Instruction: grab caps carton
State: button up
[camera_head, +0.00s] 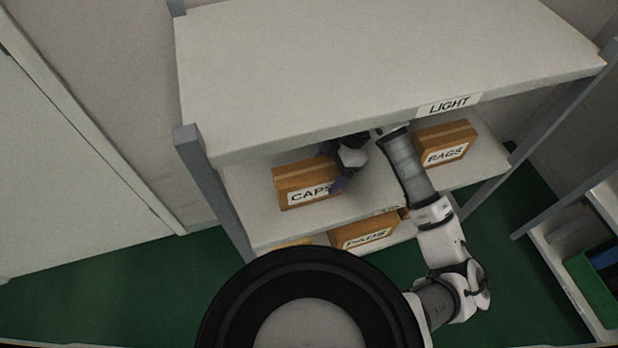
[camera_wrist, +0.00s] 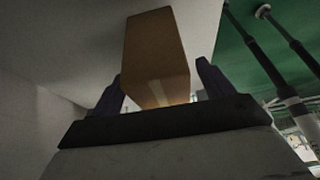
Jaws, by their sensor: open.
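The caps carton (camera_head: 300,180) is a brown box with a white CAPS label, on the shelf under the top board, at its left part. My gripper (camera_head: 338,182) is at the carton's right side in the head view, with my arm reaching in under the top board. In the wrist view the gripper (camera_wrist: 159,98) is open, one dark finger on each side of a brown carton (camera_wrist: 155,50). I cannot tell whether the fingers touch it. The top board hides part of the gripper and the carton's back.
A rags carton (camera_head: 445,146) stands on the same shelf to the right. A pads carton (camera_head: 364,232) is on the shelf below. The top board (camera_head: 380,60) lies close above my gripper. A grey post (camera_head: 212,190) stands left of the caps carton. A green bin (camera_head: 592,288) is at far right.

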jog(key=a, duration=0.1)
jog(key=s+a+p, duration=0.1)
jog(key=a, duration=0.2)
jog(key=shift+s+a+p, duration=0.25)
jog(key=shift+a+p, duration=0.05)
jog(key=shift+f, duration=0.6)
jog(key=c, duration=1.3)
jog(key=shift+o, duration=0.2)
jog(key=shift+r, duration=0.2)
